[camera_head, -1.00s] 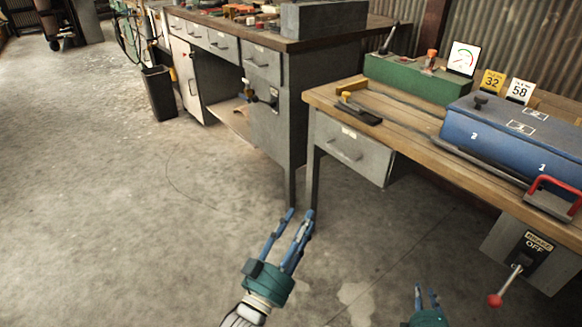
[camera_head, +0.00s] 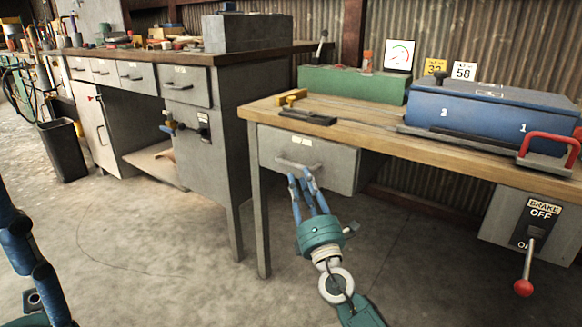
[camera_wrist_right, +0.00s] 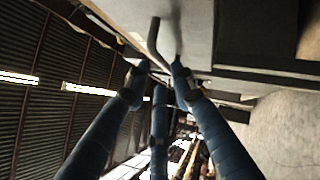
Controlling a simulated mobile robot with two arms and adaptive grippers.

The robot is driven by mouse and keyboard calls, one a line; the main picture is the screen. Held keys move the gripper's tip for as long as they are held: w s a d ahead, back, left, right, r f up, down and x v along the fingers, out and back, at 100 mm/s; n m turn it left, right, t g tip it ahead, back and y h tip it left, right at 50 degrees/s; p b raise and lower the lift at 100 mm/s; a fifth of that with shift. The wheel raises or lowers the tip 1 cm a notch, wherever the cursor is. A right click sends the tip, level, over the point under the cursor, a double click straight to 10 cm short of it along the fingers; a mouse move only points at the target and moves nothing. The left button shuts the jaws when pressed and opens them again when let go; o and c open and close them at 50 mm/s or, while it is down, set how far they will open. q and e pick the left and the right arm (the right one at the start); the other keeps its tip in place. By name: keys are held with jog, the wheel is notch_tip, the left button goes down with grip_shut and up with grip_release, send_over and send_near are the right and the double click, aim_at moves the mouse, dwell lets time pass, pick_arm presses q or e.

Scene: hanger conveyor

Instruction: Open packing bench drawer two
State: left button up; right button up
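A grey drawer (camera_head: 330,165) with a small unreadable label and a bar handle (camera_head: 290,163) is under the wooden-topped bench on the right. It looks shut. My right gripper (camera_head: 302,174) is in front of the drawer, with its blue fingertips at the handle. In the right wrist view the fingertips (camera_wrist_right: 160,64) are spread apart, and the bent handle bar (camera_wrist_right: 153,38) reaches between them. Contact cannot be told.
The bench top (camera_head: 265,108) carries a green box (camera_head: 350,85), a blue case (camera_head: 480,110) and number cards. A brake lever with a red knob (camera_head: 523,287) hangs at the right. A grey bench with drawers (camera_head: 187,85) stands at left. Floor in front is clear.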

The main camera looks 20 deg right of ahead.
aim_at(296, 166)
jog(key=x, duration=0.6)
jog(key=shift+w+b, duration=0.25)
jog(key=shift+b, duration=0.05)
jog(key=shift+c, duration=0.3)
grip_shut()
